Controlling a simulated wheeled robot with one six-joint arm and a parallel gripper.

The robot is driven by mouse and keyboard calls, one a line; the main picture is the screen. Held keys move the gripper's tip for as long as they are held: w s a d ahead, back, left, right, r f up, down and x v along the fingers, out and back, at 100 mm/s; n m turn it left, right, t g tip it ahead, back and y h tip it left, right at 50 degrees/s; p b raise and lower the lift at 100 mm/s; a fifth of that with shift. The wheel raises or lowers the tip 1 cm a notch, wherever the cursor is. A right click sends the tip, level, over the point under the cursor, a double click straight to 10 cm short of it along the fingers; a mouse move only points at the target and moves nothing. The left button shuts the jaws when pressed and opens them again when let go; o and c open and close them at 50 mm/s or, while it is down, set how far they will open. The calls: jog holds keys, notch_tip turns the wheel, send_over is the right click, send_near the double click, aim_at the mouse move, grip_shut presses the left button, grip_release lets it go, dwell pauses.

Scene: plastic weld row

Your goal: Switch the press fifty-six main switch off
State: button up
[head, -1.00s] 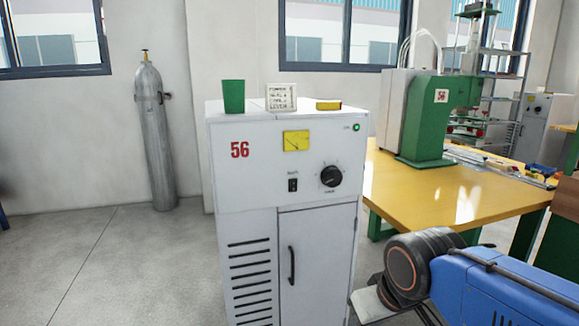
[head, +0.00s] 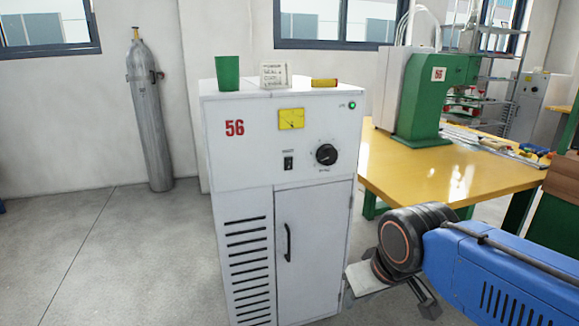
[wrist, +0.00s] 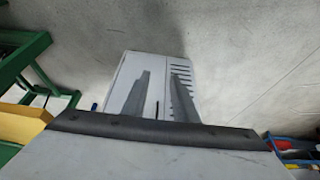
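The press fifty-six cabinet (head: 236,153) is white with a red 56 and stands upright in the middle of the head view. Its small black main switch (head: 288,163) sits on the upper front panel, left of a round black knob (head: 326,154). The switch's position is too small to tell. A green lamp (head: 352,106) at the panel's upper right looks lit. In the wrist view the cabinet (wrist: 130,68) appears upside down. My gripper (wrist: 160,96) shows there as two grey fingers, apart with nothing between them. It is low and right of the switch, not touching it.
A green cup (head: 227,74), a small sign (head: 274,76) and a yellow-red item (head: 325,82) stand on the cabinet. A yellow table (head: 420,176) with a green press (head: 425,95) is at right. A gas cylinder (head: 150,120) stands by the wall. Floor at left is clear.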

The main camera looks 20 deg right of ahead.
jog(key=shift+w+r, duration=0.1)
jog(key=shift+r, duration=0.05)
grip_shut()
jog(key=w+a+r+n, duration=0.1)
jog(key=w+r+n, duration=0.8)
jog(key=w+r, duration=0.3)
jog(key=w+r+n, duration=0.9)
jog(key=w+r, duration=0.4)
jog(key=w, duration=0.5)
jog(key=shift+w+a, duration=0.3)
jog(key=shift+a, duration=0.1)
